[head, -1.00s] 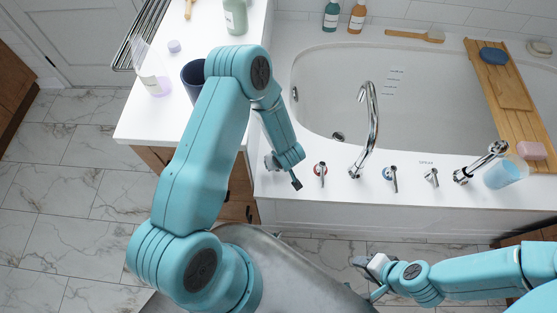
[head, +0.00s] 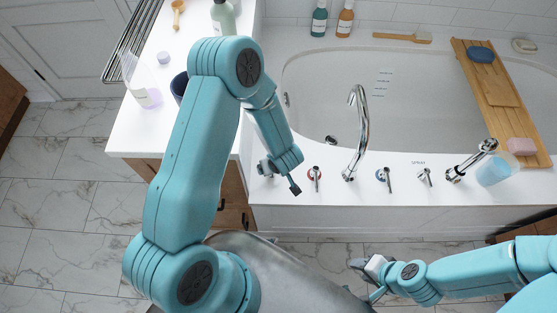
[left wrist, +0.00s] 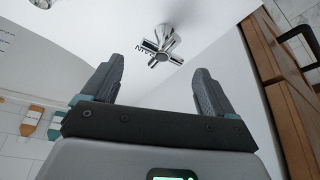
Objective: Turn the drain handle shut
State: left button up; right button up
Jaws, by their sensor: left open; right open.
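The drain handle (left wrist: 162,46) is a chrome cross-shaped knob on the white tub deck, with partly covered lettering ending in "AIN" beside it. In the left wrist view it lies ahead of my open left gripper (left wrist: 158,75), roughly in line with the gap and apart from both fingers. In the head view my left gripper (head: 282,179) is over the deck's left end; a bit of chrome (head: 264,168), probably the drain handle, shows beside it, mostly hidden. My right gripper (head: 370,270) is open and empty, low in front of the tub.
A red-marked tap handle (head: 314,178) stands just right of my left gripper. Farther right are the curved spout (head: 361,130), a blue-marked handle (head: 387,178) and the spray handle (head: 425,177). A white counter (head: 150,130) with a dark cup (head: 179,88) is at left.

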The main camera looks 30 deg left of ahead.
pick_arm(q)
jog(key=p+v, duration=0.1)
jog(key=v, duration=0.9)
jog(key=shift+p, duration=0.4)
jog(key=shift+r, duration=0.1)
jog(key=s+f+m+h, duration=0.2)
jog(key=s+f+m, duration=0.15)
jog(key=f, duration=0.25)
jog(key=s+d+f+m+g+h, duration=0.1)
jog(key=s+d+m+g+h, duration=0.1)
jog(key=s+d+m+h, duration=0.3)
jog(key=s+d, duration=0.2)
jog(key=d, duration=0.2)
jog(key=shift+s+d+h, duration=0.3)
jog(key=shift+s, duration=0.05)
